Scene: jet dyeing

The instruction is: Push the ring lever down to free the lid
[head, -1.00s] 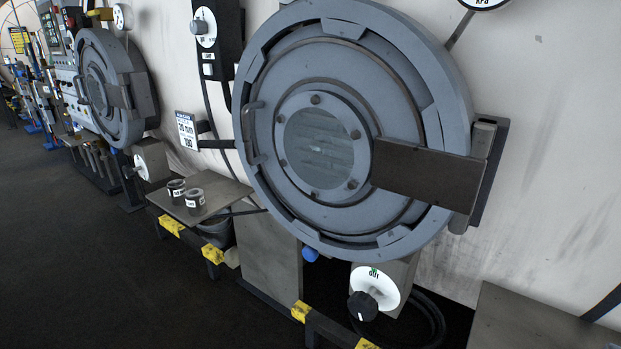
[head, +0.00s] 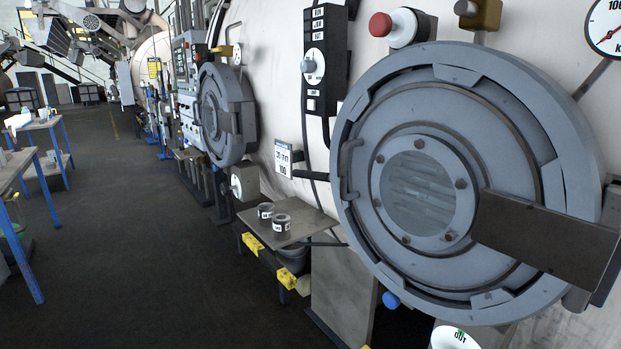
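The near round lid (head: 455,120) is grey, with a small round window (head: 418,192) in its middle, and sits closed inside a notched locking ring (head: 352,105). A grey bar handle (head: 346,172) stands at the lid's left side. A short dark bar (head: 309,177) sticks out level to the left of the ring; it may be the ring lever, but I cannot tell for sure. A broad dark hinge arm (head: 545,238) crosses the lid's right side. My gripper is not in view.
A black control box (head: 326,60) and a red button (head: 380,24) are above. A second round door (head: 214,112) is farther back. The dark floor (head: 150,270) is clear.

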